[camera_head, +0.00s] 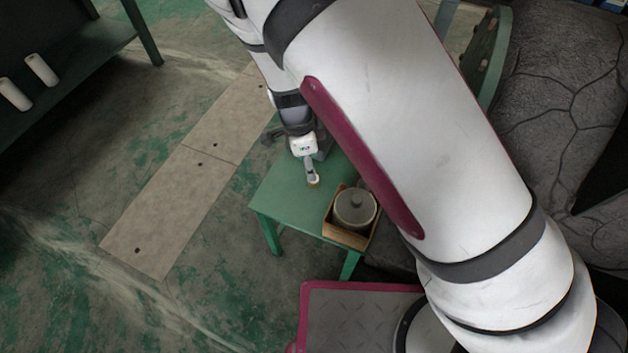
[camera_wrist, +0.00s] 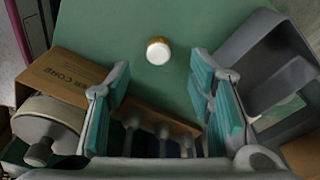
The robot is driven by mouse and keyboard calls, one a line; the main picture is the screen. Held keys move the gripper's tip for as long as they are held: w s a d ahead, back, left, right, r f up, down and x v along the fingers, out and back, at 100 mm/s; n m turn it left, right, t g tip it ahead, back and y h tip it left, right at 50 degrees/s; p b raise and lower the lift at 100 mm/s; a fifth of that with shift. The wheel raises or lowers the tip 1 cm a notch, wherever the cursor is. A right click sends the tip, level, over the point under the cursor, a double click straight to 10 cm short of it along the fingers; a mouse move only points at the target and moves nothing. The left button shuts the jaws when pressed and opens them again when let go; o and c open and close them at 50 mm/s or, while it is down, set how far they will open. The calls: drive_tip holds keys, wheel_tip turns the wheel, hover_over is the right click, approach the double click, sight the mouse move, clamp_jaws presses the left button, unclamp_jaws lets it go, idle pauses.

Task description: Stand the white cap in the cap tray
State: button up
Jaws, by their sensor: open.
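The white cap (camera_wrist: 158,50), with a tan rim, stands on the green table ahead of my gripper in the wrist view. In the head view a small white and tan round thing (camera_head: 314,181), likely the cap, shows just below my gripper (camera_head: 309,165). My gripper (camera_wrist: 162,100) is open in the wrist view, its teal-padded fingers apart, with the cap beyond the fingertips and not touched. A dark grey open tray (camera_wrist: 240,50) lies to the right in the wrist view; I cannot tell whether it is the cap tray.
The green table (camera_head: 285,195) is bare around the cap. A cardboard box (camera_head: 345,238) with a lidded grey pot (camera_head: 355,208) stands at its near right corner. A brown bar with several pegs (camera_wrist: 150,118) shows between my fingers. A shelf with white cylinders (camera_head: 41,70) stands upper left.

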drive_tip(key=shift+d+f+b, duration=0.25)
drive_tip(key=shift+f+b, duration=0.7)
drive_tip(key=shift+f, duration=0.75)
drive_tip(key=shift+d+f+b, duration=0.2)
drive_tip(key=shift+f+b, duration=0.7)
drive_tip(key=shift+f, duration=0.8)
clamp_jaws()
